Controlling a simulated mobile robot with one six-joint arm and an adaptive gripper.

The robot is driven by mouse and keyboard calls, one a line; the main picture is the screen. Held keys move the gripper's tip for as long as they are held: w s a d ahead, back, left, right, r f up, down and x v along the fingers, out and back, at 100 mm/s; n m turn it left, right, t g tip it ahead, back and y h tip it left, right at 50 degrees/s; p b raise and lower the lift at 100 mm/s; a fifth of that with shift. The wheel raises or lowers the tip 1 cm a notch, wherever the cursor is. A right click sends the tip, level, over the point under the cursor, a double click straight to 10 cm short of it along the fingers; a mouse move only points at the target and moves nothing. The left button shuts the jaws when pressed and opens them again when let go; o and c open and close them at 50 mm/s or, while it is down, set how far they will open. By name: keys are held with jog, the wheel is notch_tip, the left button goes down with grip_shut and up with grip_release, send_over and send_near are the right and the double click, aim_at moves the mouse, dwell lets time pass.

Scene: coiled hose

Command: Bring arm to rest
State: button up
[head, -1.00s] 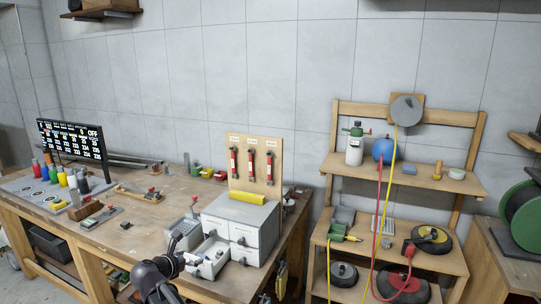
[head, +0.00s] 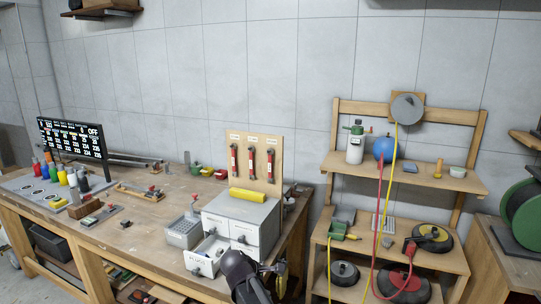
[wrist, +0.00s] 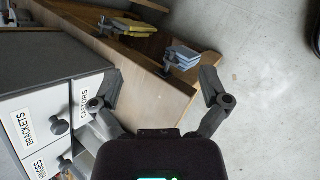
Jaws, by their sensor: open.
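My gripper shows in the wrist view (wrist: 160,93) with its two fingers spread wide and nothing between them. It is beside the right side of the grey drawer cabinet (wrist: 62,62), near the workbench's end (wrist: 155,92). In the head view my dark arm (head: 242,275) stands in front of the cabinet's lower right part, and the fingertips cannot be made out there. The cabinet (head: 240,216) sits on the workbench (head: 150,225), with its lower left drawer (head: 205,255) pulled out.
A wooden shelf (head: 405,180) with a yellow and a red hose stands to the right.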

jog(key=s+d+f+m+g+y, duration=0.2)
jog(key=s+d+m, duration=0.5)
jog(key=d+m, duration=0.1)
jog(key=s+d+f+m+g+y+b, duration=0.1)
jog(key=s+d+f+m+g+y, duration=0.2)
jog(key=s+d+m, duration=0.4)
jog(key=d+m, duration=0.2)
jog(key=d, duration=0.1)
jog(key=shift+s+d+f+y, duration=0.2)
jog(key=shift+s+f+y, duration=0.05)
jog(key=shift+s+y, duration=0.1)
dwell(0.4)
